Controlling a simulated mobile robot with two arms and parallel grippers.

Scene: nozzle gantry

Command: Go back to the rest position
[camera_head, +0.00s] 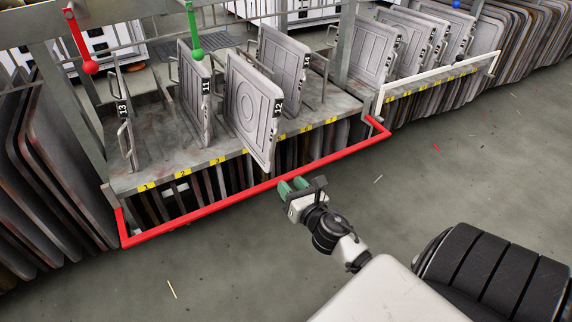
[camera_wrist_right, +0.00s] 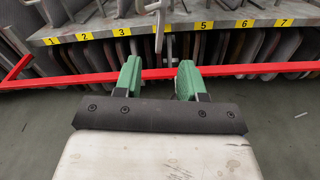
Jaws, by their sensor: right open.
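My right gripper (camera_head: 293,187) is open and empty in the head view, just in front of the red bar (camera_head: 270,182) at the front of the plate rack. In the right wrist view its two green fingers (camera_wrist_right: 159,80) are apart, with the red bar (camera_wrist_right: 230,71) and rack behind them. Grey plates numbered 11 (camera_head: 195,95) and 12 (camera_head: 249,110) stand in the rack, and plate 12 reaches past the shelf's front edge. My left gripper is not in view.
The rack shelf (camera_head: 155,150) carries yellow number labels. A white-railed rack (camera_head: 440,82) with more plates stands to its right. Dark plates (camera_head: 50,170) lean at the left. A red-ended lever (camera_head: 89,66) and a green-ended lever (camera_head: 197,54) hang above. Floor (camera_head: 230,275) in front is clear.

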